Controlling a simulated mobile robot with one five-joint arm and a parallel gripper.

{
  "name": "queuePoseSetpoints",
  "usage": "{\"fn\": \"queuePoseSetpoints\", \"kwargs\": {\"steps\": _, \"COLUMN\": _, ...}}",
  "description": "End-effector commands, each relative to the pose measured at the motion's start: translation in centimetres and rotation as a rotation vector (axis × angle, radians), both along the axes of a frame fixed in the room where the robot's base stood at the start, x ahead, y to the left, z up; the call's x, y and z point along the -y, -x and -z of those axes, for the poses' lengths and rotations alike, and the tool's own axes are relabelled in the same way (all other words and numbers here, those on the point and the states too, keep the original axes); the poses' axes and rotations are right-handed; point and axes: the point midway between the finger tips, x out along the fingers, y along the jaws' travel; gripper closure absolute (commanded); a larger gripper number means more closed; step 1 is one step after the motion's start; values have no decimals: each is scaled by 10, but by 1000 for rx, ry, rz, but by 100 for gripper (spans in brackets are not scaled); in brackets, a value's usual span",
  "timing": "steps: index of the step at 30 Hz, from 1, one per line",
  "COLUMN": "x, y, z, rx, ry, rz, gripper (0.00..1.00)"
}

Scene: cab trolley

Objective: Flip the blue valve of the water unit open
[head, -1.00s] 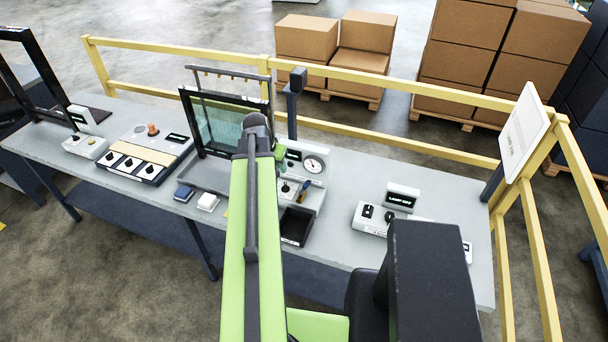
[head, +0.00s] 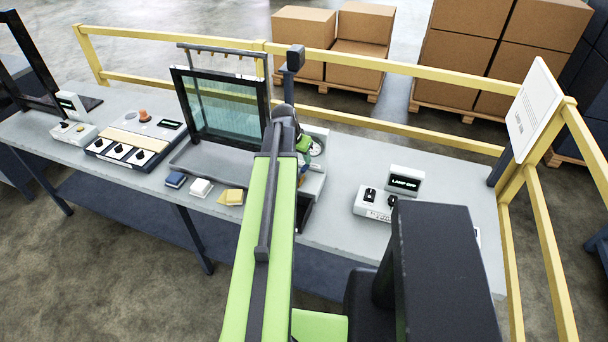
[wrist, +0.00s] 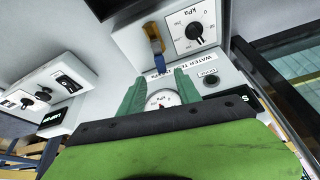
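The water unit (wrist: 185,60) is a light grey box with a printed "WATER" label, seen turned in the wrist view. It also shows in the head view (head: 318,133), partly behind my arm. The blue valve (wrist: 156,46) is a short lever with blue and orange-yellow parts on the unit's face. My gripper (wrist: 160,76) has its two green fingers spread apart with nothing held between them. The lever appears just beyond the fingertips, and I cannot tell whether they touch. In the head view my gripper (head: 303,147) is over the unit, mostly hidden by my arm.
A kPa dial (wrist: 194,31) sits beside the valve, and a round gauge (wrist: 163,98) shows between the fingers. A dark button (wrist: 211,81) is on the unit. The lamp box (head: 372,204) stands to the right. A framed glass screen (head: 222,108) stands left.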

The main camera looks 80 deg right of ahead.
Motion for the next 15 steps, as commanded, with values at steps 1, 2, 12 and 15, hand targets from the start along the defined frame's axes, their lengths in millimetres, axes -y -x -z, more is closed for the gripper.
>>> {"fn": "queuePoseSetpoints", "kwargs": {"steps": 1, "x": 6, "y": 2, "z": 23, "rx": 0, "ry": 0, "rz": 1, "gripper": 60}}
{"fn": "queuePoseSetpoints", "kwargs": {"steps": 2, "x": 8, "y": 3, "z": 29, "rx": 0, "ry": 0, "rz": 1, "gripper": 60}}
{"fn": "queuePoseSetpoints", "kwargs": {"steps": 12, "x": 25, "y": 9, "z": 65, "rx": 1, "ry": 0, "rz": 0, "gripper": 60}}
{"fn": "queuePoseSetpoints", "kwargs": {"steps": 15, "x": 25, "y": 9, "z": 63, "rx": 1, "ry": 0, "rz": -1, "gripper": 60}}
